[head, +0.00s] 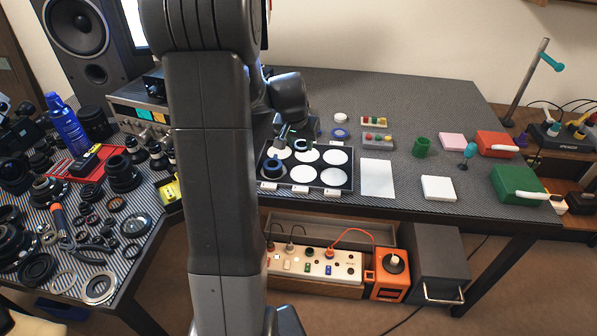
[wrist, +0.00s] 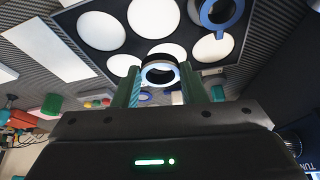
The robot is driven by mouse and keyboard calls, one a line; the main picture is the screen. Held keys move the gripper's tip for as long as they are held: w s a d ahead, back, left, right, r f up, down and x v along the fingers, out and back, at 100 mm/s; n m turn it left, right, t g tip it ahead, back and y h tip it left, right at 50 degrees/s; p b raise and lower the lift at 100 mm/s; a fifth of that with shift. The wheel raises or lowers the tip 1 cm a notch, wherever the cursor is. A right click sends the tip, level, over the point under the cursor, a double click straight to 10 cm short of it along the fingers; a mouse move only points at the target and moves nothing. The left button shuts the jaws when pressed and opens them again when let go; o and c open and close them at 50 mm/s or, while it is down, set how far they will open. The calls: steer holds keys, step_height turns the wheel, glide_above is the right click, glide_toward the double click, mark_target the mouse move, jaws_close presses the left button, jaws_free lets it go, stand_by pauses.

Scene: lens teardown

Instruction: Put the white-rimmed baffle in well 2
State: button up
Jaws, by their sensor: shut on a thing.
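The white-rimmed baffle (wrist: 160,73) is a short dark ring with a pale rim, held between the green fingers of my gripper (wrist: 160,92) in the wrist view. In the head view the baffle (head: 301,145) shows beside my gripper (head: 291,138), over the far row of the tray, near its middle well. The dark tray (head: 348,170) has several round white wells. Its near-left well holds a blue-rimmed ring (head: 272,167), also at the top right of the wrist view (wrist: 222,12). The well labels are too small to read. The baffle's height above the tray is unclear.
Behind the tray lie a blue ring (head: 340,133), a white disc (head: 341,117) and blocks with coloured knobs (head: 378,139). A white sheet (head: 377,178) lies right of the tray. A green cup (head: 421,147) stands farther right. Lens parts crowd the left bench.

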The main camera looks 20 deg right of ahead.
mark_target(304, 173)
steer(key=f, duration=0.6)
steer(key=f+b, duration=0.1)
steer(key=f, duration=0.3)
steer(key=shift+s+d, duration=0.1)
steer(key=shift+d, duration=0.2)
steer(key=shift+f, duration=0.2)
steer(key=o, duration=0.9)
steer(key=shift+r, duration=0.15)
steer(key=shift+o, duration=0.2)
steer(key=shift+r, duration=0.2)
steer(key=p+v, duration=0.1)
steer(key=v, duration=1.1)
